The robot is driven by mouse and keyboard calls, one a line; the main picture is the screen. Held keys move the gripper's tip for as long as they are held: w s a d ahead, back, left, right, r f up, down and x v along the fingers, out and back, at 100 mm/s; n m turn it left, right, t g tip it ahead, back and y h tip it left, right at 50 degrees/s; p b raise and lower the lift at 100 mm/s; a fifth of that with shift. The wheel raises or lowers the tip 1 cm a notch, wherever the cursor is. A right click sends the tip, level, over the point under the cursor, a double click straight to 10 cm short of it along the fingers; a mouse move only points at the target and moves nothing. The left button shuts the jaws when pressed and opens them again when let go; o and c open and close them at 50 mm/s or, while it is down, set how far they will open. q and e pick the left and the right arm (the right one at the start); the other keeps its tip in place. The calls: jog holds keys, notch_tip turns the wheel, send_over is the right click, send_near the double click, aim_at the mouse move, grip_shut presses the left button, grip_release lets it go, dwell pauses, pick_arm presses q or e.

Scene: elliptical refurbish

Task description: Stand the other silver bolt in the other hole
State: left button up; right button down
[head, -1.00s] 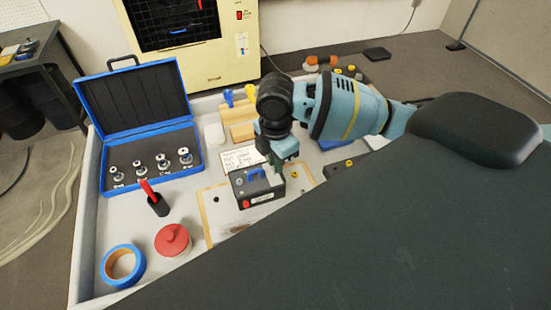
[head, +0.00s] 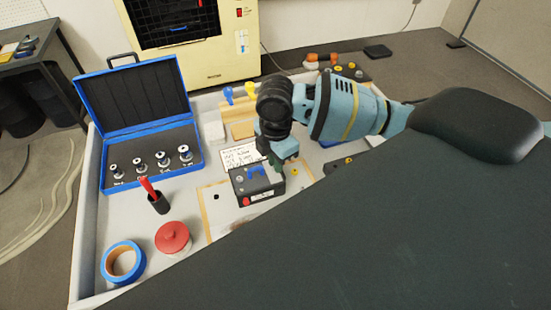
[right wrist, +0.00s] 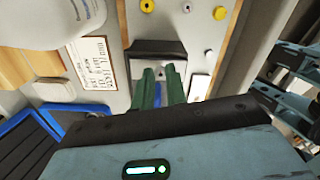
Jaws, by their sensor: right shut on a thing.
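My right gripper (head: 275,163) is at the back right of a black box (head: 259,196) with a blue handle and a red button. It also shows in the right wrist view (right wrist: 160,88), where its two green fingers are close together, pointing down over the box's top (right wrist: 150,48). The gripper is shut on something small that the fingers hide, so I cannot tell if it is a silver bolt. A small dark hole (head: 216,197) shows in the panel left of the box. A small silver round piece (right wrist: 187,7) lies near yellow ones in the wrist view. My left gripper is out of view.
An open blue case (head: 150,186) with several silver pieces stands at the left. A written card (head: 240,156) lies behind the box. My forearm hides the right side.

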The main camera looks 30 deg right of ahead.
jog(key=c, duration=1.3)
grip_release()
jog(key=shift+c, duration=0.2)
notch_tip(320, 180, up, 8)
jog(key=shift+f, duration=0.1)
